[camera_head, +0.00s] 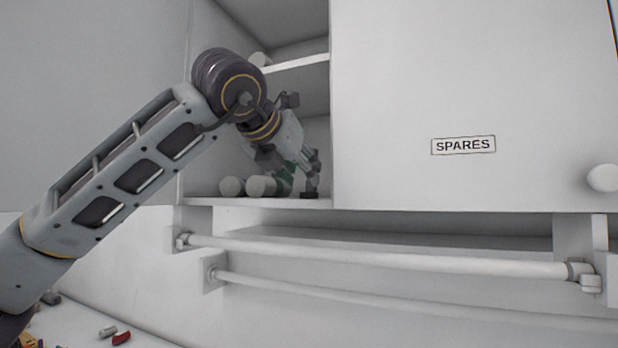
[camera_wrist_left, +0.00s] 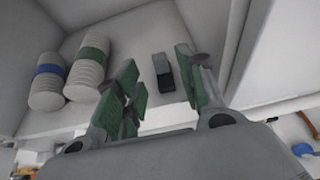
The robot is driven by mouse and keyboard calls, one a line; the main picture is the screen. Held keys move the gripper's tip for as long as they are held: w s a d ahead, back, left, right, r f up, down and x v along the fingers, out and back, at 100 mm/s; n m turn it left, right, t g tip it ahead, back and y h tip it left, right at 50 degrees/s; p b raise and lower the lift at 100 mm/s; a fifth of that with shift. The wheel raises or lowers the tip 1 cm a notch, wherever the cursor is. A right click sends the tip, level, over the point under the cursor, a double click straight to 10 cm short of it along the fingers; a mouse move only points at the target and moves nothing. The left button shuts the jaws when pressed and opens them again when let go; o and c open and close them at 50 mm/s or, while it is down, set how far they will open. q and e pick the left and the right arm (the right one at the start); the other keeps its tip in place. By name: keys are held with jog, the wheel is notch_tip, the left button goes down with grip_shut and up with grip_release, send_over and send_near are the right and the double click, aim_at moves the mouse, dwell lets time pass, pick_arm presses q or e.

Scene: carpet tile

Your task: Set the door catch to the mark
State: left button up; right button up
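A small dark block (camera_head: 308,195), which looks like the door catch, sits on the cabinet's bottom shelf near the edge of the white SPARES door (camera_head: 400,90). In the left wrist view the block (camera_wrist_left: 163,72) has a grey top and shows between my finger pads, beyond their tips. My left gripper (camera_head: 305,172) reaches into the open part of the cabinet, just above the block. It also shows in the left wrist view (camera_wrist_left: 163,80), with its green-padded fingers apart and nothing held. I cannot make out a mark. My right gripper is out of view.
A shelf (camera_head: 300,63) lies above. A round knob (camera_head: 602,178) is on the door. Rails (camera_head: 390,258) run below the cabinet.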

aim_at(309, 189)
pick_arm(q)
jog(key=shift+p+x, duration=0.6)
jog(key=shift+x, duration=2)
grip_shut()
